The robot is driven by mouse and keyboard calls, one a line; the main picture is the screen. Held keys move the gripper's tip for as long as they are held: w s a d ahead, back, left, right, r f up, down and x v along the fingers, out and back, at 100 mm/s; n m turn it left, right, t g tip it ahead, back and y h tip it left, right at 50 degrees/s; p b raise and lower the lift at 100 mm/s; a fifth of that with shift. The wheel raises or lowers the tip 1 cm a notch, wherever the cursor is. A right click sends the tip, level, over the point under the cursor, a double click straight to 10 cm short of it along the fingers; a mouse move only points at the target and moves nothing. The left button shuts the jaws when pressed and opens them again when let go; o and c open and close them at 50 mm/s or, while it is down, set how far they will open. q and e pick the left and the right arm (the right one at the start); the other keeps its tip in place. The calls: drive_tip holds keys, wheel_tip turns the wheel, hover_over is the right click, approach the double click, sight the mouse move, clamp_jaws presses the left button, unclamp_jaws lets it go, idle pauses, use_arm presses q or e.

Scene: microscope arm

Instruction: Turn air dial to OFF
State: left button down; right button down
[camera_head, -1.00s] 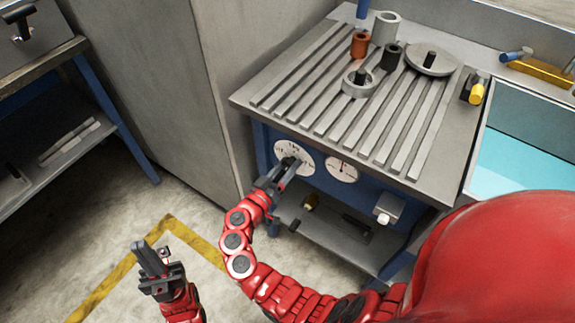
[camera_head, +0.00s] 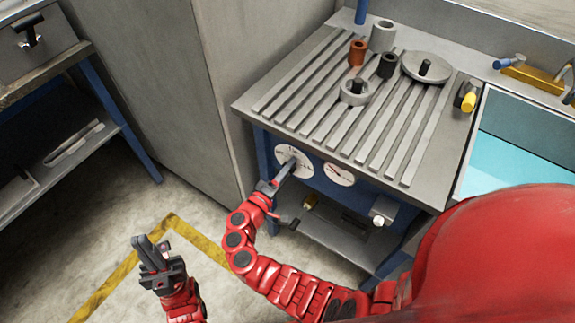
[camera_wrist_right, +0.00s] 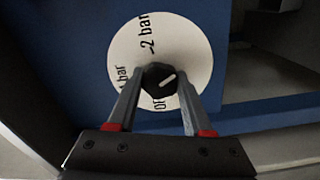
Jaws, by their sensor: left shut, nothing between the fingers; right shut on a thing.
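The air dial (camera_head: 304,159) is a white disc with a black knob on the blue front of the workbench. In the right wrist view the dial (camera_wrist_right: 187,42) shows "-2 bar" at the top, "bar" at the left and a partly hidden "OF" below the knob. The black knob (camera_wrist_right: 158,78) has a white mark pointing toward the upper right, away from "OF". My right gripper (camera_head: 289,165) is shut on the knob, one finger on each side. My left gripper (camera_head: 140,240) is shut and empty, low over the floor, well away from the dial.
A round gauge (camera_head: 339,174) sits right of the dial. The slatted bench top (camera_head: 300,95) above holds several cylinders and a round plate (camera_head: 427,67). A lower shelf (camera_head: 340,237) is under the panel. A grey cabinet (camera_head: 165,90) stands close at the left.

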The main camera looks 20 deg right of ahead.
drive_tip(key=n+p, duration=0.1)
drive_tip(key=n, duration=0.1)
drive_tip(key=shift+r+n+p, duration=0.2)
drive_tip(key=shift+n+p, duration=0.15)
drive_tip(key=shift+n, duration=0.05)
drive_tip(key=shift+f+n+p, duration=0.15)
drive_tip(key=shift+n+p, duration=0.7)
drive_tip(key=shift+n, duration=0.65)
drive_tip(key=shift+c, duration=1.6)
unclamp_jaws()
drive_tip(key=shift+f, duration=0.1)
drive_tip(key=shift+a, duration=0.1)
